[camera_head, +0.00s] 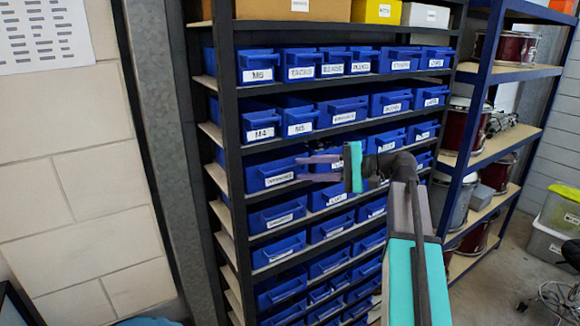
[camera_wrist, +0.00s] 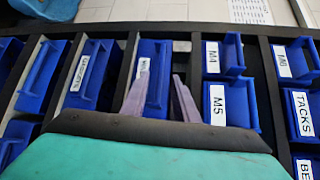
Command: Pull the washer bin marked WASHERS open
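My gripper (camera_head: 299,168) reaches in from the right with its two mauve fingers spread, one above the other, at the front of a wide blue bin (camera_head: 262,174) in the third row. This bin's white label is long and too small to read for certain; it may be the WASHERS one. In the wrist view my gripper (camera_wrist: 160,82) is open over that blue bin (camera_wrist: 155,100), and the left finger covers part of its label. I cannot tell whether the fingers touch the bin. The bin looks seated in the rack.
A shelf with drums (camera_head: 505,48) stands right. A pale wall (camera_head: 80,200) is left.

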